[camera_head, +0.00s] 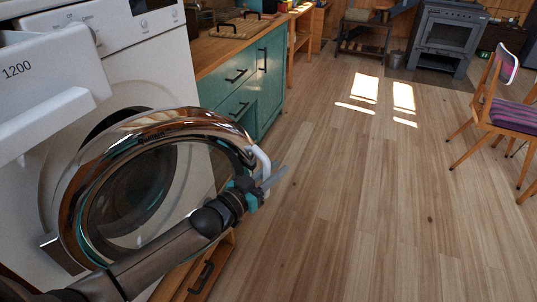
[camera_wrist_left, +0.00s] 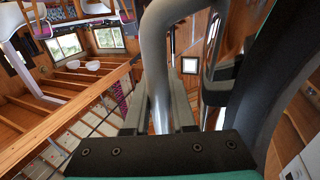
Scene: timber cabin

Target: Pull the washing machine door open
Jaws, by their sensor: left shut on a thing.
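The washing machine (camera_head: 165,60) is a white front loader at the left of the head view. Its round door (camera_head: 165,122), with a chrome rim and dark glass, stands swung out from the front, partly open. A pale curved handle (camera_head: 262,160) is on the door's right edge. My left gripper (camera_head: 265,180) is at that handle, shut on it. In the left wrist view the handle (camera_wrist_left: 160,40) passes between the fingers (camera_wrist_left: 160,110). My left arm crosses in front of the lower part of the door. My right gripper does not show.
An open detergent drawer (camera_head: 45,95) marked 1200 juts out above the door. Teal cabinets (camera_head: 240,80) with a wooden worktop stand right of the machine. A striped chair (camera_head: 500,105) stands at the far right and a stove (camera_head: 440,40) at the back. The wooden floor (camera_head: 350,200) between is clear.

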